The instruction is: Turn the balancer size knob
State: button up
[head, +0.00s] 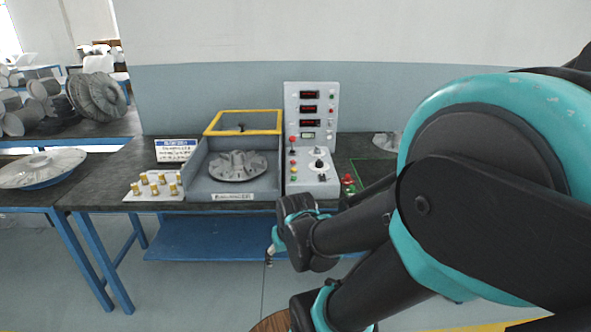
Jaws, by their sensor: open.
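The balancer's control panel (291,108) is a tall pale unit with red displays on its upright face. On its lower sloping part is a round knob (319,164) with a pale dial around it. I cannot read its marks. I take it to be the size knob. My gripper (271,252) shows only as a small part beside the teal and dark wrist, low in front of the bench. It is open, apart from the knob, below it and to its left in the picture. Most of the gripper is hidden by my arm.
The balancer's grey tub (203,180) holds a finned rotor (238,166) under a raised yellow-framed lid (243,123). A tray of brass weights (138,188) stands left of it. Red and green items (348,184) lie right of the panel. My arm covers the right side.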

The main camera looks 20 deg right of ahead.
aim_at(320, 164)
jog(key=i+l+u, duration=0.25)
jog(key=i+l, duration=0.15)
jog(key=l, duration=0.25)
jog(key=i+l+u, duration=0.1)
jog(key=l, duration=0.25)
jog(key=i, duration=0.1)
